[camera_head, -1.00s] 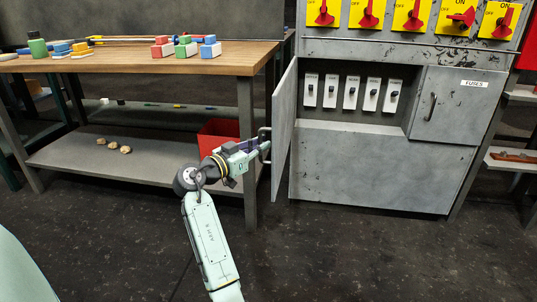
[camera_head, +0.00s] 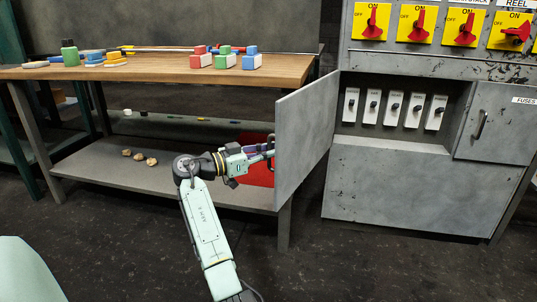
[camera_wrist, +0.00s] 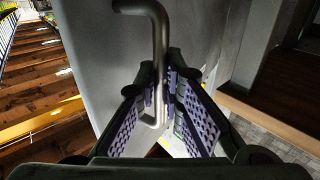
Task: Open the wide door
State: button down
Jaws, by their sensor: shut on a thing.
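The wide door (camera_head: 306,136) is a grey metal panel on the left of the cabinet. It stands swung open to the left, showing the compartment with several switches. My gripper (camera_head: 268,152) is at the door's outer face, on its left side. In the wrist view my gripper (camera_wrist: 163,105) has its purple-padded fingers on either side of the door's bent metal handle (camera_wrist: 158,35), shut on it. The door face (camera_wrist: 95,45) fills the background there. The lower end of the handle is partly hidden by the fingers.
A wooden workbench (camera_head: 150,71) with coloured blocks stands left of the door, close behind it. A red bin (camera_head: 256,174) sits on its lower shelf behind my gripper. A smaller closed fuses door (camera_head: 497,124) is at the right. The floor in front is clear.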

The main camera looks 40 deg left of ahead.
jog(key=shift+w+a, duration=0.15)
jog(key=shift+a, duration=0.05)
dwell(0.4)
jog(key=c, duration=1.9)
grip_release()
jog(key=shift+f, duration=0.1)
jog(key=shift+o, duration=1.1)
jog(key=v, duration=1.2)
